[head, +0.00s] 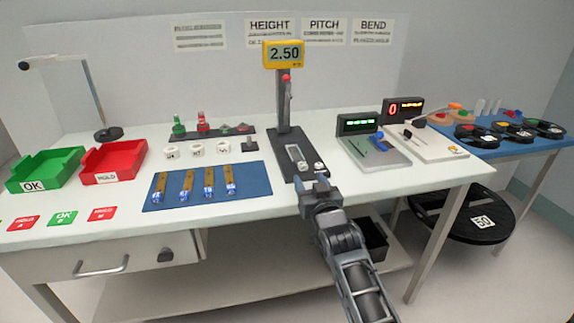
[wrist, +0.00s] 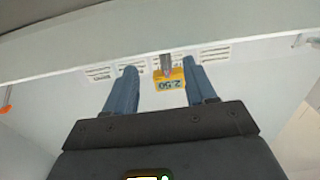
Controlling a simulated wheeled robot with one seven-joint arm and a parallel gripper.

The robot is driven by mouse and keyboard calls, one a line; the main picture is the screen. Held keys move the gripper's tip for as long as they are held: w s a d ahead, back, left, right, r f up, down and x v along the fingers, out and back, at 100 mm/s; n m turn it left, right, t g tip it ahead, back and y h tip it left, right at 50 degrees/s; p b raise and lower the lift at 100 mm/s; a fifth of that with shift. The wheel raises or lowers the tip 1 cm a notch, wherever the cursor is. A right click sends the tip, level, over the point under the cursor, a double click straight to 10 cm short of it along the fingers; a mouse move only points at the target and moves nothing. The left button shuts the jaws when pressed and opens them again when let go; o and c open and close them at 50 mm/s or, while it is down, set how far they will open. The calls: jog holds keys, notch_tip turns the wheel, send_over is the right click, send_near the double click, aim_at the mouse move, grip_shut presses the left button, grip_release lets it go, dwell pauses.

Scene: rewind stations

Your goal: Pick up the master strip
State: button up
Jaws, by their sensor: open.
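No label in view marks the master strip, so I cannot tell which piece it is. Several brown strips with blue ends (head: 185,186) lie side by side on a blue mat (head: 257,185). A small pale piece (head: 296,154) sits on the dark base of the height gauge (head: 284,105), whose yellow display (head: 283,54) reads 2.50. My gripper (head: 314,183) is open at the table's front edge, just in front of the gauge base and right of the mat. In the wrist view, the open gripper (wrist: 162,72) has nothing between its fingers; the wall and upside-down display show beyond.
A green OK tray (head: 46,169) and red HOLD tray (head: 113,162) stand at the left. White rings (head: 196,150) and a dark rack (head: 213,134) stand behind the mat. Two gauge stations (head: 374,150) stand at right. A blue table (head: 520,142) holds several reels.

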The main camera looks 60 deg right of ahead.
aim_at(304, 166)
jog(key=x, duration=0.6)
jog(key=shift+s+d+f, duration=0.2)
jog(key=shift+s+d, duration=0.05)
jog(key=shift+s, duration=0.1)
jog(key=shift+w+d, duration=0.4)
jog(key=shift+d, duration=0.05)
grip_shut()
